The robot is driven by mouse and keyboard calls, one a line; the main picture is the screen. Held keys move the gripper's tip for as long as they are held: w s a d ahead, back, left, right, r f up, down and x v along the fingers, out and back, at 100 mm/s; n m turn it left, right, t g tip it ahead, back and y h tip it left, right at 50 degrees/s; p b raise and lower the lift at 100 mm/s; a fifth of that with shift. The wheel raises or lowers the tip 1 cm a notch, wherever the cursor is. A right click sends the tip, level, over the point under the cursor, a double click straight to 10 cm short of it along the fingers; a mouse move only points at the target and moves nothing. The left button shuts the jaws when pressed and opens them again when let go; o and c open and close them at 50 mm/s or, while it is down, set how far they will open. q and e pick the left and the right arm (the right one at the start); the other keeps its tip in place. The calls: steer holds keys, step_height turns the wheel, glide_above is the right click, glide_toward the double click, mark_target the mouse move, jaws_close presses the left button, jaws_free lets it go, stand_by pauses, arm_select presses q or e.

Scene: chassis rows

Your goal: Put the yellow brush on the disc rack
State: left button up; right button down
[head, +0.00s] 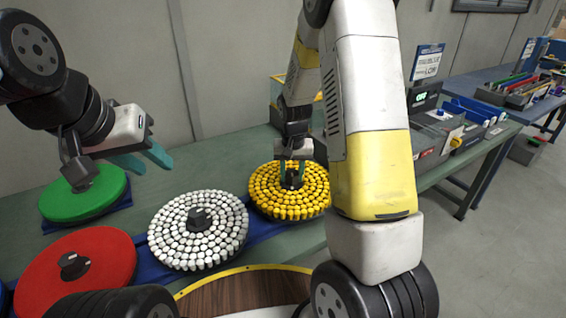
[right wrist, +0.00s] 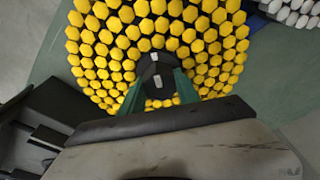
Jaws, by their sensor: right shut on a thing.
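The yellow brush (head: 288,205) is a round disc of yellow bristle tufts with a dark hub, at the right of the row in the head view. It also fills the upper part of the right wrist view (right wrist: 100,45). My right gripper (head: 292,173) is shut on its dark hub from above; its green fingers (right wrist: 157,92) flank the hub. The blue disc rack (head: 262,231) shows between the discs; I cannot tell whether the brush rests on it. My left gripper (head: 143,160) is open and empty above the green disc's right side.
A white brush (head: 198,230) sits left of the yellow one. A red disc (head: 75,270) and a green disc (head: 84,193) lie further left. A round wooden surface with a yellow rim (head: 245,268) is in front. A control box (head: 428,140) and signs stand right.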

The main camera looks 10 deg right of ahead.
steer(key=shift+f, duration=0.65)
steer(key=c, duration=0.8)
jaws_free()
steer(key=shift+f, duration=0.1)
steer(key=shift+s+a+r, duration=0.1)
steer(key=shift+s+r, duration=0.1)
steer(key=shift+r, duration=1.1)
steer(key=shift+s+d+r, duration=0.1)
steer(key=shift+s+r, duration=0.05)
steer(key=shift+r, duration=1.2)
steer(key=shift+s+a+r, duration=0.1)
steer(key=shift+s+r, duration=0.1)
steer(key=shift+r, duration=1.1)
steer(key=s+r+n+t+y, duration=0.1)
steer(key=s+r, duration=0.5)
steer(key=s, duration=0.1)
steer(key=s+a+r+t, duration=0.1)
steer(key=s+r+t, duration=0.1)
steer(key=s+r, duration=0.4)
steer(key=s+a+r+n+t+y, duration=0.1)
steer(key=s+r, duration=0.6)
steer(key=s, duration=0.3)
steer(key=shift+n+y, duration=0.3)
